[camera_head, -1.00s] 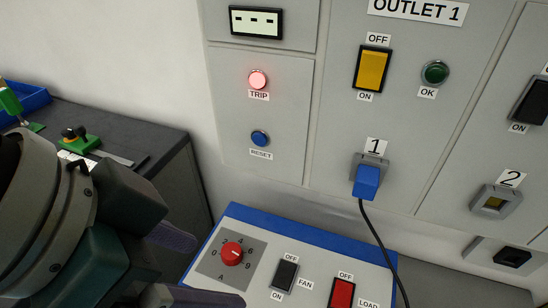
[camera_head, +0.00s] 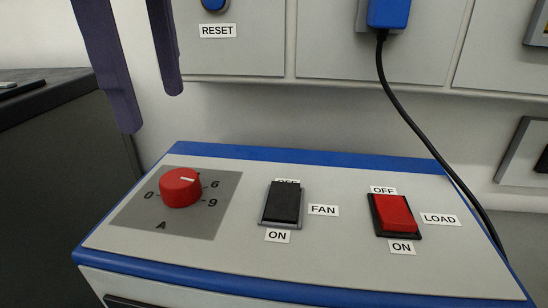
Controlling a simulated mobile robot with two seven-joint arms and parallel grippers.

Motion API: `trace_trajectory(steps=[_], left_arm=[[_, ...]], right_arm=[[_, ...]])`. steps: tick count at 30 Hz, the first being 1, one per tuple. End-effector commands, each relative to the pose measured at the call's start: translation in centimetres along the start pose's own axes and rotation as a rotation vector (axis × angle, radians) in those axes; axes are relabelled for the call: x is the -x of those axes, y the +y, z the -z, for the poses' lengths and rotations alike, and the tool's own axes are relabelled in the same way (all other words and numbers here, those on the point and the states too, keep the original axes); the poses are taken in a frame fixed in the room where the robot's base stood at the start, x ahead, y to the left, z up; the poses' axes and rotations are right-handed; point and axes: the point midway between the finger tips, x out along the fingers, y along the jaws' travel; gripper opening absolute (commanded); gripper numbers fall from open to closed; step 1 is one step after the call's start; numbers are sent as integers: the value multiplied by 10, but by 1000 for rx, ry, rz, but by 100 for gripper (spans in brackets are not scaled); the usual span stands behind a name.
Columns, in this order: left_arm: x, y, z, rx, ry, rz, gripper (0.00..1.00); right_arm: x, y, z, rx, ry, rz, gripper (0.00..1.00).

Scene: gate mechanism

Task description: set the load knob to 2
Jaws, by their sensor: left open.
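The red load knob (camera_head: 180,187) sits on a grey dial plate (camera_head: 205,220) at the left of the sloped control box. The dial shows 0 at its left, 6 and 9 at its right and A below; the knob hides the marks behind it. A white line on the knob's top points to the right, roughly toward the 6 side. My left gripper (camera_head: 150,112) is open and empty. Its two purple fingers hang above and to the left of the knob, apart from it. My right gripper is not in view.
The control box also bears a black FAN switch (camera_head: 284,202) and a red LOAD switch (camera_head: 395,213). A black cable (camera_head: 420,130) runs from a blue plug (camera_head: 389,12) down past the box's right side. A blue RESET button (camera_head: 214,4) is on the wall panel. A dark bench (camera_head: 60,150) stands left.

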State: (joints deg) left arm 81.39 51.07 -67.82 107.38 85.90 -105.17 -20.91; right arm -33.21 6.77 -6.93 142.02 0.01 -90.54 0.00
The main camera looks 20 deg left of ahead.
Motion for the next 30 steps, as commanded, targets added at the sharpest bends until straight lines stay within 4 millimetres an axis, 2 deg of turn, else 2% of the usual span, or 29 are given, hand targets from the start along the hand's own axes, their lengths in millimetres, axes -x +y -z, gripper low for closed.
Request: trace_trajectory(steps=[9, 15, 19, 27, 30], left_arm=[[-56, 1, 0, -1, -1, -3, 83], [-85, 0, 0, 0, 0, 0, 83], [-93, 0, 1, -1, 1, 2, 83], [-94, 0, 1, -1, 1, 2, 83], [-94, 0, 1, -1, 1, 2, 72]], right_arm=[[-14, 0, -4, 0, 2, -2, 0], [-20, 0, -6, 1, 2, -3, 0], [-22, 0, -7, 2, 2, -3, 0], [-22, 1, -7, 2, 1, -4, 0], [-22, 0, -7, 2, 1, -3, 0]])
